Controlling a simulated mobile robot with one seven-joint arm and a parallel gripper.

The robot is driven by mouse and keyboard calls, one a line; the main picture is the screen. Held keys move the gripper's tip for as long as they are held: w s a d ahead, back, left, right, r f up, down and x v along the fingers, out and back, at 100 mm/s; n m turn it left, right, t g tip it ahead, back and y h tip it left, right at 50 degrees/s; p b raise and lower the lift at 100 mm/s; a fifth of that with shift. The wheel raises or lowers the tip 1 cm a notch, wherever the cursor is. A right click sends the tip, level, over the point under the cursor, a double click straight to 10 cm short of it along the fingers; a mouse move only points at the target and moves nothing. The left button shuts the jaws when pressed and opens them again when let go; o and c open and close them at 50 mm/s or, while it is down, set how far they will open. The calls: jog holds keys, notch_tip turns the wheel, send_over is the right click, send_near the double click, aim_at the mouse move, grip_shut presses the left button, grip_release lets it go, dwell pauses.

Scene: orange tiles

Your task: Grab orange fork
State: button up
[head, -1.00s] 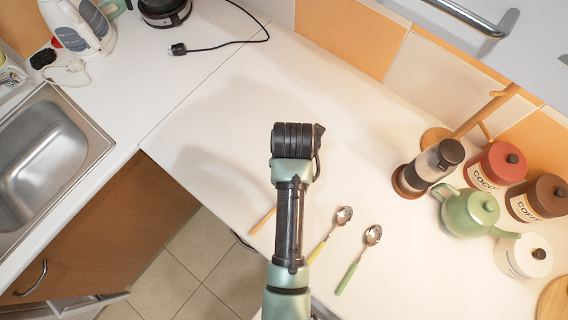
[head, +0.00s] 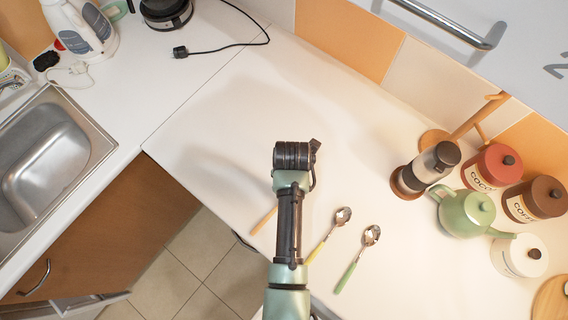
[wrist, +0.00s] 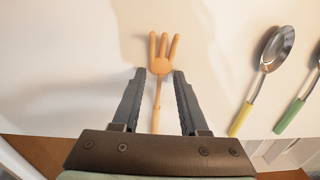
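The orange fork (wrist: 160,67) lies on the white counter in the wrist view, its tines pointing away from me. My gripper (wrist: 159,73) is open, with one finger on each side of the fork's neck and handle. Gaps show between the fingers and the fork, and nothing is held. In the head view only part of the orange fork's handle (head: 263,221) shows left of my arm. My arm hides the rest of the fork and the fingertips there.
A yellow-handled spoon (head: 328,236) and a green-handled spoon (head: 357,258) lie right of the fork. A green teapot (head: 466,213), canisters and a coffee grinder (head: 425,170) stand farther right. The sink (head: 45,150) is at left. The middle counter is clear.

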grip_shut()
